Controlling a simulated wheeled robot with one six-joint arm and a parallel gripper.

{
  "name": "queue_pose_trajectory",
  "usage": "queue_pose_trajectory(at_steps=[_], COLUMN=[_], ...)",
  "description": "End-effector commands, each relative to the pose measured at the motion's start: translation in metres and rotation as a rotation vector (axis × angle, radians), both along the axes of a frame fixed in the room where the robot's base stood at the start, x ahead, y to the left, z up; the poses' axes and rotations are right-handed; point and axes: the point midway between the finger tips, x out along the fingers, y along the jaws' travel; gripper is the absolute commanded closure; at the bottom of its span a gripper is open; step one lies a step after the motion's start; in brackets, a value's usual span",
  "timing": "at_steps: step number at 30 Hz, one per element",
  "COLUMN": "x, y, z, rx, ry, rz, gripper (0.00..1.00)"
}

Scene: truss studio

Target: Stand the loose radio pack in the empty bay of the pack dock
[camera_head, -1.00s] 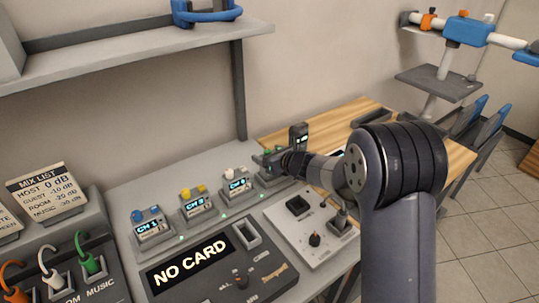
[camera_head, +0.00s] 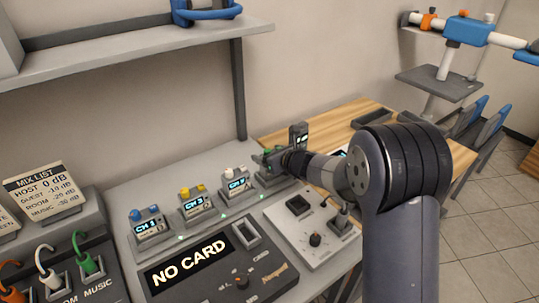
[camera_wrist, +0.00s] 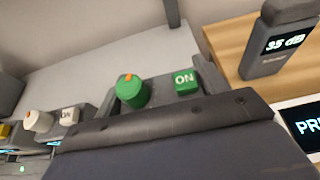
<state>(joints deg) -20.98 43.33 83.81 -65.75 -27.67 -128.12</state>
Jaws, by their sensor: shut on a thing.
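The green-topped radio pack (camera_head: 267,154) is at the right end of the pack dock (camera_head: 213,218). My gripper (camera_head: 276,161) is shut on it from the right. In the wrist view its green knob (camera_wrist: 131,92) and green ON button (camera_wrist: 185,82) stand on top, so the pack looks upright. A dark part of my gripper fills the lower picture and hides the pack's body. I cannot tell whether it is fully seated in the bay. To its left stand packs with white (camera_head: 236,183), yellow (camera_head: 195,204) and blue (camera_head: 149,224) controls.
A handheld meter (camera_head: 298,136) stands close behind my gripper on the wooden table (camera_head: 345,122). A grey control panel (camera_head: 300,238) and the NO CARD console (camera_head: 262,280) lie in front of the dock. A shelf (camera_head: 125,55) is above, with its post (camera_head: 239,90) behind.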

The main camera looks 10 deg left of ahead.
Motion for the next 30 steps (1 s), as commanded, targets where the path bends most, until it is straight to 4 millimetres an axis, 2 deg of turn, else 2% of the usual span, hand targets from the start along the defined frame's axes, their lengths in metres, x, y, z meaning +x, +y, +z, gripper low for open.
queue_pose_trajectory(at_steps=[13, 30], x=[0.0001, 0.0001], y=[0.0001, 0.0002], z=[0.0004, -0.0092], rx=[0.0, 0.0], ry=[-0.001, -0.001], rz=[0.0, 0.0], gripper=[0.59, 0.59])
